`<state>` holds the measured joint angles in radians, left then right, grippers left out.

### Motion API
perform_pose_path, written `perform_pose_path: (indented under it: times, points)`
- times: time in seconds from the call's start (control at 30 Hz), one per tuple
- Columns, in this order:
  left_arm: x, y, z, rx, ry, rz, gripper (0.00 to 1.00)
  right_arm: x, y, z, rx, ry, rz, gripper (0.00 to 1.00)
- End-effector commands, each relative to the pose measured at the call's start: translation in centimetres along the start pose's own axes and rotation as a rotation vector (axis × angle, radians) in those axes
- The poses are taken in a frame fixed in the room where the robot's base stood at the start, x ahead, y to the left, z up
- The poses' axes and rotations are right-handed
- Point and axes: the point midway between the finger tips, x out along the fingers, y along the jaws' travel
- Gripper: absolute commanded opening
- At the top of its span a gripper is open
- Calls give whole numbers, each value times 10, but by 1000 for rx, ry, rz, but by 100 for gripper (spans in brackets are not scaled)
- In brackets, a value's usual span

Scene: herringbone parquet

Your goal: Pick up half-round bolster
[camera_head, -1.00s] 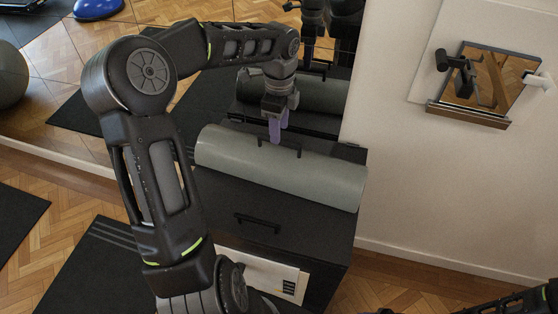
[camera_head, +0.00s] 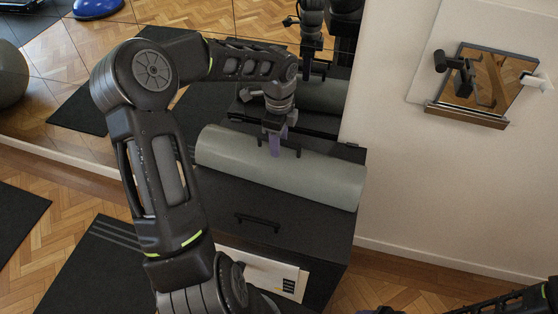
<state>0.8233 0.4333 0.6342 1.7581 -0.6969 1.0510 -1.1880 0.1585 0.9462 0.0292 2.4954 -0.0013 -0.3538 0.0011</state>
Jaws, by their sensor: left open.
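The half-round bolster (camera_head: 315,178) is grey-green and lies lengthwise on top of a black cabinet (camera_head: 225,200). My left gripper (camera_head: 279,150) points down at the upper middle of the bolster. Its dark fingers are spread apart along the bolster's length, with a purple part between them. The fingertips overlap the bolster in the picture; I cannot tell whether they touch it. My right arm (camera_head: 520,300) shows only at the bottom right corner, and its gripper is not visible.
A mirror (camera_head: 225,15) stands behind the cabinet and reflects the bolster and my arm. A white wall (camera_head: 430,190) with a small framed mirror (camera_head: 490,80) is at the right. Black mats (camera_head: 85,270) lie on the parquet at the left. A drawer handle (camera_head: 258,219) is on the cabinet.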

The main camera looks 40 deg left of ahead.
Motion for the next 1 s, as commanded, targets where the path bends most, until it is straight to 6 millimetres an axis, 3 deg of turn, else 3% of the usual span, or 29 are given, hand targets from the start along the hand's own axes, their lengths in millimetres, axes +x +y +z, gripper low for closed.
perform_pose_path:
  times: [0.27,0.8,1.0]
  points:
    - [0,0,0,0,0,0,44,0,0,0,0,0,0,60]
    - [0,0,0,0,0,0,0,0,0,0,0,0,0,60]
    - [0,0,0,0,0,0,0,0,0,0,0,0,0,60]
